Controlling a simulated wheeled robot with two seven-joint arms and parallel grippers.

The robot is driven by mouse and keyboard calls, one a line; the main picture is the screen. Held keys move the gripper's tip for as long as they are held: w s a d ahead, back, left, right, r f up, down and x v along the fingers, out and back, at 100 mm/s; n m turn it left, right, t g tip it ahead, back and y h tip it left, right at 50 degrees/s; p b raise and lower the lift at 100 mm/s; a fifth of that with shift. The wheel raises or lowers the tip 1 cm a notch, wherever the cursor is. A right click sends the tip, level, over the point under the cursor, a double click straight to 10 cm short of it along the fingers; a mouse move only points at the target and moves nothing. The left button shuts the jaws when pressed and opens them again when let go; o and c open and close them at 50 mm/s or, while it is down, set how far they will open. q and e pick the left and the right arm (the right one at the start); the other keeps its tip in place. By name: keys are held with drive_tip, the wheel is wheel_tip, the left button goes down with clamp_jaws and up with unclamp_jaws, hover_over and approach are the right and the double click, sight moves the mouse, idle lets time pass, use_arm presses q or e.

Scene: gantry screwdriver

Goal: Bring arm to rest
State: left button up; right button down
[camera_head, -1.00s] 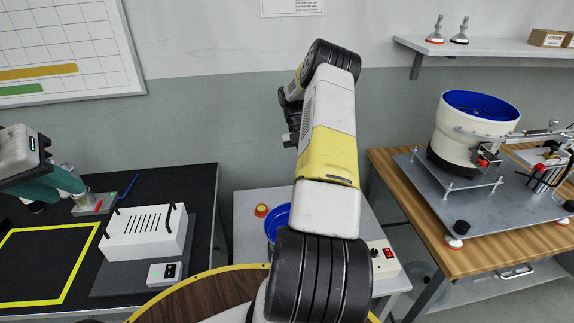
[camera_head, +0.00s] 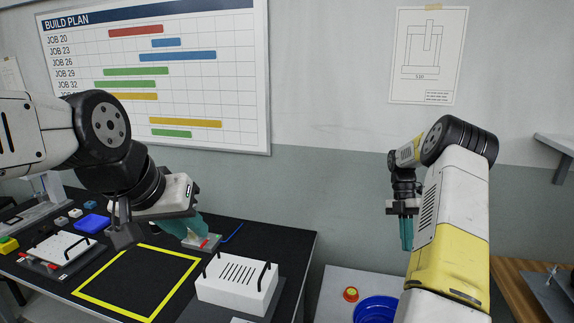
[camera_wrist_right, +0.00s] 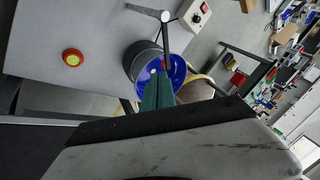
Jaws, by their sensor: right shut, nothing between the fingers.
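My right arm stands at the right in the head view. Its gripper (camera_head: 406,235) points down with its teal fingers together and nothing between them, in front of the wall. In the right wrist view the closed fingers (camera_wrist_right: 158,92) overlap a blue bowl (camera_wrist_right: 178,72) beyond them. My left arm comes in from the left. Its gripper (camera_head: 187,227) has teal fingers low over the black bench, at a small grey fixture with a red part (camera_head: 207,243). The fingertips are partly hidden, so its opening is unclear.
A white slotted box with black handles (camera_head: 237,283) stands on the black bench, right of a yellow outlined square (camera_head: 140,281). A red button (camera_head: 350,294) and the blue bowl (camera_head: 376,309) are on the grey table below my right gripper. A wall shelf (camera_head: 556,144) is at the right.

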drive_tip(key=s+a+r+m+t, duration=0.3)
drive_tip(key=a+r+m, duration=0.3)
drive_tip(key=a+r, duration=0.3)
drive_tip(key=s+a+r+m+t, duration=0.35)
drive_tip(key=a+r+m, duration=0.2)
drive_tip(key=r, duration=0.55)
drive_tip(key=s+a+r+m+t+y, duration=0.1)
drive_tip(key=s+a+r+m+t, duration=0.1)
drive_tip(key=s+a+m, duration=0.3)
drive_tip(key=s+a+r+m+t, duration=0.1)
drive_tip(key=s+a+m+t, duration=0.3)
drive_tip(key=s, duration=0.6)
drive_tip(key=a+m, duration=0.2)
drive_tip(key=m, duration=0.1)
drive_tip(key=shift+s+a+r+y, duration=0.15)
drive_tip(key=shift+s+r+y, duration=0.15)
drive_tip(key=shift+r+y, duration=0.1)
